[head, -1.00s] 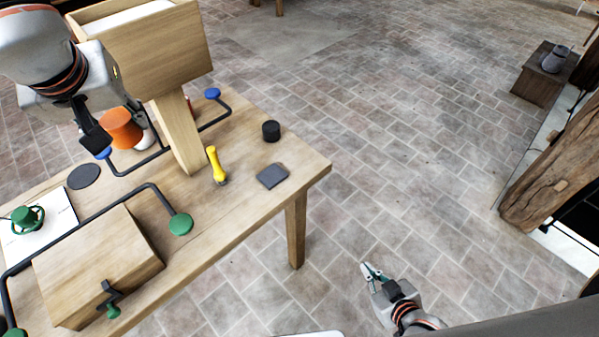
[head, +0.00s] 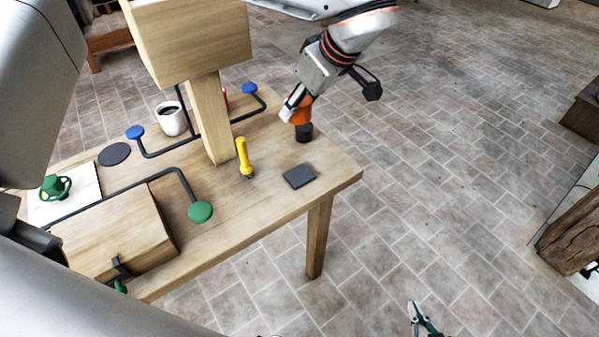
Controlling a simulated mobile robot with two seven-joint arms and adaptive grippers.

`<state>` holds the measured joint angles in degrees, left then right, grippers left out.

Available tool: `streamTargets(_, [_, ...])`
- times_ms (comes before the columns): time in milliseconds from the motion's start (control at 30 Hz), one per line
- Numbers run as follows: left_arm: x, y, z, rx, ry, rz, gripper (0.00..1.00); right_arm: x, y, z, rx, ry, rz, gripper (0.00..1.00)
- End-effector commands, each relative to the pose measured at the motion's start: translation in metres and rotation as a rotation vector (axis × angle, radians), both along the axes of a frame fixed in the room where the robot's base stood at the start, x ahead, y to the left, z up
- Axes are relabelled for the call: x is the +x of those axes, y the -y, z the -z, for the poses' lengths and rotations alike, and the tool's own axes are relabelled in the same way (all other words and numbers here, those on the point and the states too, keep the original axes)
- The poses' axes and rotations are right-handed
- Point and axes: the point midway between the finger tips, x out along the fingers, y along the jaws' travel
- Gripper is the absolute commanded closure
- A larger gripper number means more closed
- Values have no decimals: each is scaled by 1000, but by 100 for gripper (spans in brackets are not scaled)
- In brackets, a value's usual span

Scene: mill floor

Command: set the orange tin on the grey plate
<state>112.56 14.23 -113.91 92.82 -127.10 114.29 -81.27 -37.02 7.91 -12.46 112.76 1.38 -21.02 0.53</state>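The orange tin (head: 302,114) is between the fingers of my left gripper (head: 297,106), whose arm reaches over from the top. The gripper looks shut on the tin and partly hides it. The tin appears just above or in front of a black cylinder (head: 304,136); I cannot tell whether they touch. The square grey plate (head: 299,176) lies bare near the table's right edge, nearer than the tin. My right gripper (head: 421,318) is low at the bottom right, open and empty over the floor, with its arm cut off by the frame.
On the wooden table (head: 235,210), a yellow-handled tool (head: 244,158) stands left of the plate. A wooden post (head: 212,120) carries a box. Also there are a white mug (head: 171,118), a dark round disc (head: 114,153), black bars with coloured knobs and a wooden block (head: 115,235).

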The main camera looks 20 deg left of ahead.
Motion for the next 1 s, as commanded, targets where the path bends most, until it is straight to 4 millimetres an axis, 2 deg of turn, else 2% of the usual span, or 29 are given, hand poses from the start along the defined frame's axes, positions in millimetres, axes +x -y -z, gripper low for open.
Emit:
streamTargets(500, [-2,0,123,0,-5,2,87,-2,4,0,-7,-8,2,100])
streamTargets(633, [-1,0,142,-1,-2,3,87,-3,4,1,-8,-11,2,100])
streamTargets(867, [-1,0,156,0,-1,4,87,-3,4,1,-8,-11,2,100])
streamTargets(1000, [-1,0,175,0,-4,2,87,-3,4,0,-8,-11,2,100])
